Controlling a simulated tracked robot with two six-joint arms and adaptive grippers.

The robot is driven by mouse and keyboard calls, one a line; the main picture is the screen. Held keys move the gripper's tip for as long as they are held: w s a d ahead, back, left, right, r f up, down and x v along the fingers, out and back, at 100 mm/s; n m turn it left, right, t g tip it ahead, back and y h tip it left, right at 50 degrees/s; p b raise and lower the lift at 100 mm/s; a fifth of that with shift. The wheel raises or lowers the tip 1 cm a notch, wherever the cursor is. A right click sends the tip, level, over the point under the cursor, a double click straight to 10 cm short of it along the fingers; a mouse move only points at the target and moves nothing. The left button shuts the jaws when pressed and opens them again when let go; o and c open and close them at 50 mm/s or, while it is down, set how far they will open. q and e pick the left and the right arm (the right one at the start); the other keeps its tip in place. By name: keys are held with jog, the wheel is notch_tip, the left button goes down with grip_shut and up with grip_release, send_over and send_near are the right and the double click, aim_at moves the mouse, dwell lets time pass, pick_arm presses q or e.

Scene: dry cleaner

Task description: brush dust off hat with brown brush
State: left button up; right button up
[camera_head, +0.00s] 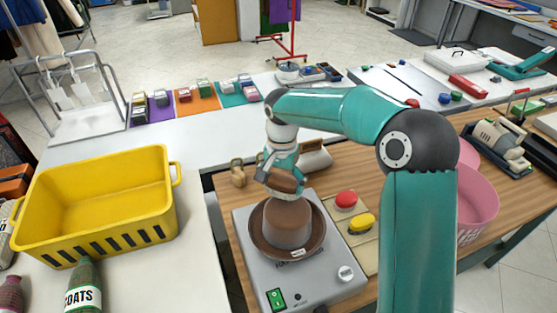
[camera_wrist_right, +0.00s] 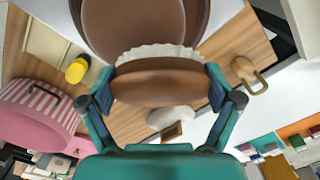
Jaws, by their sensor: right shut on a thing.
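The brown hat (camera_head: 290,224) sits on a grey machine (camera_head: 245,262) with a green switch and a knob. My right gripper (camera_head: 281,176) is just above the hat's crown, shut on the brown brush (camera_head: 284,185). In the right wrist view, the brush (camera_wrist_right: 157,79) lies between the fingers, with pale bristles facing the hat (camera_wrist_right: 135,22). The bristles are at or very near the crown; I cannot tell whether they touch. My left gripper is not in view.
A yellow basket (camera_head: 100,172) and a labelled bottle (camera_head: 84,288) stand at left. Red (camera_head: 346,199) and yellow (camera_head: 362,223) pieces lie right of the machine. A pink striped hatbox (camera_head: 478,205) stands farther right. A brass weight (camera_head: 238,173) stands behind the machine.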

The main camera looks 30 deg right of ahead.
jog(key=shift+s+r+p, duration=0.25)
jog(key=shift+r+p, duration=0.05)
jog(key=shift+r, duration=0.3)
jog(key=shift+s+r+p, duration=0.2)
jog(key=shift+r+p, duration=0.05)
jog(key=shift+r, duration=0.3)
jog(key=shift+w+d+r+p, duration=0.1)
jog(key=shift+w+r+p, duration=0.15)
jog(key=shift+r+p, duration=0.65)
jog(key=shift+s+r+p, duration=0.1)
jog(key=shift+r+p, duration=0.35)
jog(key=shift+r, duration=0.6)
jog(key=shift+f, duration=0.1)
